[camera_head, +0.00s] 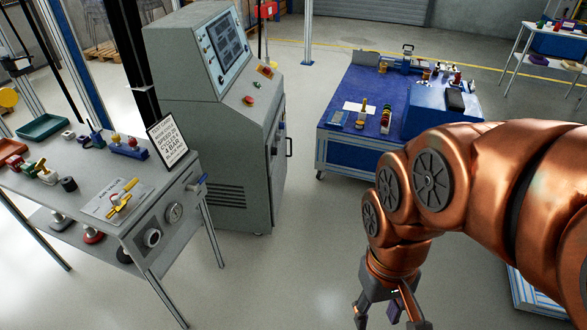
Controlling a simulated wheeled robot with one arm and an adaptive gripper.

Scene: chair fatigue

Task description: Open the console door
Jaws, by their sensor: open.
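The grey console (212,110) stands upright left of centre, with a sloped screen panel (224,42) on top. Its right side, in shade, has a dark bar handle (289,147) and appears to be the door; it looks shut. Part of that side is seen at a steep angle, so its edges are hard to make out. My gripper (388,318) is at the bottom, right of the console and well apart from it. It points down with its fingers spread, and its tips are near the picture's lower edge.
A grey workbench (90,190) with valves, gauges and a sign (167,140) stands at the left, close to the console. A blue table (335,110) with tools stands behind my arm. Open floor (300,240) lies between console and gripper. A white shelf (540,55) is far right.

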